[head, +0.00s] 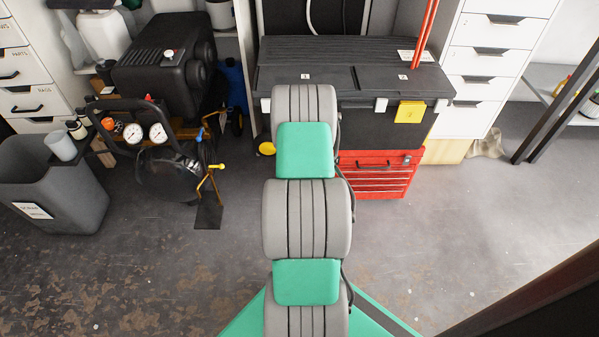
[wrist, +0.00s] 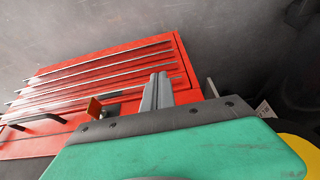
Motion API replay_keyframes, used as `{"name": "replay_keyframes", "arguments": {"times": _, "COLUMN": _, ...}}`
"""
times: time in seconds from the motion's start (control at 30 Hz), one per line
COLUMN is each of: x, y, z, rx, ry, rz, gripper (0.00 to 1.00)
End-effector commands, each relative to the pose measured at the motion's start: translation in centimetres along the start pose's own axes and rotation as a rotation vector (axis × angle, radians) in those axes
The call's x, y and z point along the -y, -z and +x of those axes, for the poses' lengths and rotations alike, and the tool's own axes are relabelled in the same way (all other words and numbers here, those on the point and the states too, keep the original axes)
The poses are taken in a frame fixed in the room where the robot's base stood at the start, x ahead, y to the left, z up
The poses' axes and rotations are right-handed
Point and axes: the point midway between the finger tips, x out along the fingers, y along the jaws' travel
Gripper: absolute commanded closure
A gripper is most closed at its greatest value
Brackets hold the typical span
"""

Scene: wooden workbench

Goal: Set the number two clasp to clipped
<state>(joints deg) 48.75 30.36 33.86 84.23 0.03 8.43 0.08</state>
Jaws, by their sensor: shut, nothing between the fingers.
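A black toolbox (head: 354,82) stands on a red drawer chest (head: 378,180). Its lid looks closed and bears two small white labels, one left (head: 305,76) and one right (head: 404,77); their numbers are hard to read. My arm hides the left part of the front and any clasp there. In the wrist view my gripper (wrist: 157,91) is shut and empty, in front of the red chest (wrist: 105,75). The head view hides it behind my arm.
A black compressor with gauges (head: 146,133) and a grey bin (head: 52,187) stand at the left. White drawer cabinets (head: 493,60) are at the back right. A small orange piece (wrist: 93,107) shows near the red chest. The floor (head: 480,225) at the right is clear.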

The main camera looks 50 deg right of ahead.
Motion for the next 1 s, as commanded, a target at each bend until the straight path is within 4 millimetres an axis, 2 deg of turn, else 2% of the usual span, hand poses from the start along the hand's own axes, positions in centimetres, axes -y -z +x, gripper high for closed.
{"name": "replay_keyframes", "arguments": {"times": 0.33, "x": 0.14, "y": 0.21, "z": 1.07, "rx": 0.000, "ry": 0.001, "rz": -0.003, "gripper": 1.00}}
{"name": "replay_keyframes", "arguments": {"times": 1.0, "x": 0.13, "y": 0.26, "z": 1.12, "rx": 0.000, "ry": 0.001, "rz": -0.002, "gripper": 1.00}}
